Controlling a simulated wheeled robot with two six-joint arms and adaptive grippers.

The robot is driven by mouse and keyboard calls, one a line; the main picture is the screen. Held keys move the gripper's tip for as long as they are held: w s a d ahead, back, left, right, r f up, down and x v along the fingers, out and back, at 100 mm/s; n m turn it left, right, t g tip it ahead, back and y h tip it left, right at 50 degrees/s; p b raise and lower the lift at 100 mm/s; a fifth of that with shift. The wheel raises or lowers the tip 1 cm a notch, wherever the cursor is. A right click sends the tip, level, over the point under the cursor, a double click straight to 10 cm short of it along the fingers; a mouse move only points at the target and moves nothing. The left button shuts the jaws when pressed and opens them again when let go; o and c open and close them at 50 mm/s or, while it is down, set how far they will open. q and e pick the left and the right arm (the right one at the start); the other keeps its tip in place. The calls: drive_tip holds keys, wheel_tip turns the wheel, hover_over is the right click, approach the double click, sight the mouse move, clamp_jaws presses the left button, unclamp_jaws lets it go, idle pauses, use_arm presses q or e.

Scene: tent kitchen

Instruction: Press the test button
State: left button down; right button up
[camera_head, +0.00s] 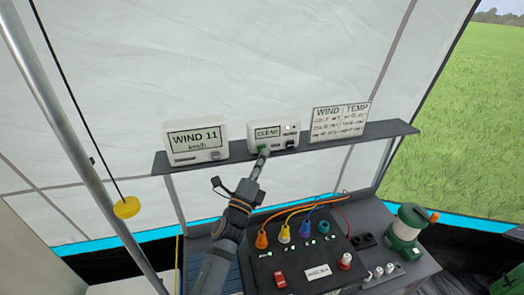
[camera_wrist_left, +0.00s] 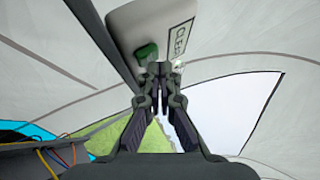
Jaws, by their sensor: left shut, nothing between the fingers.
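A small white box (camera_head: 284,133) with a screen reading CLEAR stands in the middle of the shelf. A green button (camera_head: 261,149) sits low on the left of its front, partly hidden by my gripper. My left gripper (camera_head: 264,155) is shut and empty, its tips right at the button. In the left wrist view, the green button (camera_wrist_left: 147,53) shows just beyond and slightly left of the shut fingertips (camera_wrist_left: 160,68). I cannot tell whether they touch it. The label by the button is not readable. My right gripper is not in view.
The shelf (camera_head: 330,141) also holds a WIND 11 km/h display (camera_head: 196,141) on the left and a WIND/TEMP card (camera_head: 339,121) on the right. A yellow disc (camera_head: 127,207) hangs at left.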

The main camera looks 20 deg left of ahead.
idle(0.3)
use_arm(q)
drive_tip(key=shift+w+a, duration=0.25)
drive_tip(key=shift+w, duration=0.1)
idle(0.4)
idle(0.4)
drive_tip(key=shift+s+d, duration=0.5)
drive_tip(key=shift+s, duration=0.3)
drive_tip(key=s+d, duration=0.1)
drive_tip(key=s+p, duration=0.1)
drive_tip(key=s+d+p, duration=0.1)
drive_tip(key=s, duration=0.1)
drive_tip(key=shift+d+f, duration=0.1)
drive_tip(key=shift+d, duration=0.25)
